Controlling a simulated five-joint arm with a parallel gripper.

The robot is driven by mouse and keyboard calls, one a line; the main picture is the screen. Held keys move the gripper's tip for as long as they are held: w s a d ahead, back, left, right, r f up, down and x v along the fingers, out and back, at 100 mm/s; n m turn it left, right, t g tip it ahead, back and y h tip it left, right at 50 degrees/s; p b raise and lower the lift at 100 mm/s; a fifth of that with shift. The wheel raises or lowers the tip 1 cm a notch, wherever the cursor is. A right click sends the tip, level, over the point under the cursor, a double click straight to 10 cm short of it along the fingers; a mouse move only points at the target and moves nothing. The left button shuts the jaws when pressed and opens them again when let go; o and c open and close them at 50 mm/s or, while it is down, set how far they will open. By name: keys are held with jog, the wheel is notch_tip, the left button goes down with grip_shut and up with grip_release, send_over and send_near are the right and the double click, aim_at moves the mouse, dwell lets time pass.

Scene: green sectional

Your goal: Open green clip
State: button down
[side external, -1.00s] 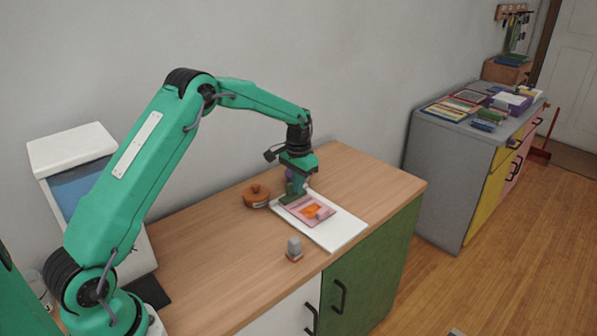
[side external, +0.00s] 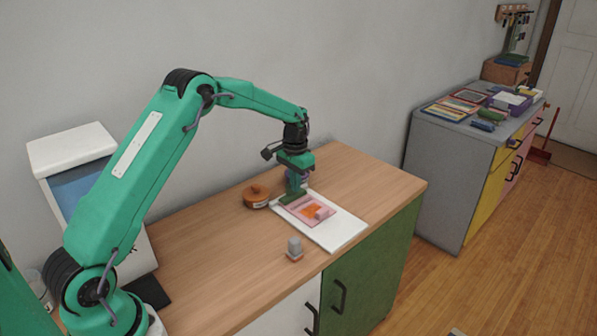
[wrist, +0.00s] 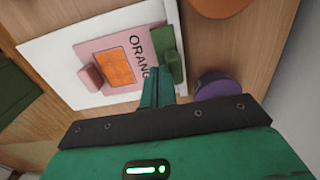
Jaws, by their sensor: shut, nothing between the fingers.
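The green clip (side external: 292,198) lies at the left edge of the pink card (side external: 297,211); in the wrist view the clip (wrist: 168,55) sits along the card's edge beside the lettering "ORAN…". The card has an orange patch and lies on a white board (side external: 346,232). My gripper (wrist: 155,74) is shut and empty, its fingertips just at the near end of the clip. Whether they touch it I cannot tell. In the side view my gripper (side external: 294,187) is low above the clip and partly hides it.
A pink block (wrist: 91,76) sits at the card's opposite edge. A purple round thing (wrist: 217,86) stands close beside my fingers. A round brown lidded pot (side external: 256,195) and a grey stamp-like piece (side external: 294,247) stand nearby.

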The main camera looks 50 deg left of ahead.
jog(key=shift+a+f, duration=0.15)
jog(key=shift+a, duration=0.45)
jog(key=shift+d, duration=0.15)
jog(key=shift+d+r, duration=0.6)
jog(key=shift+d, duration=0.15)
jog(key=shift+r, duration=0.1)
notch_tip(320, 180, up, 6)
jog(key=shift+f, duration=0.1)
dwell(0.9)
dwell(0.4)
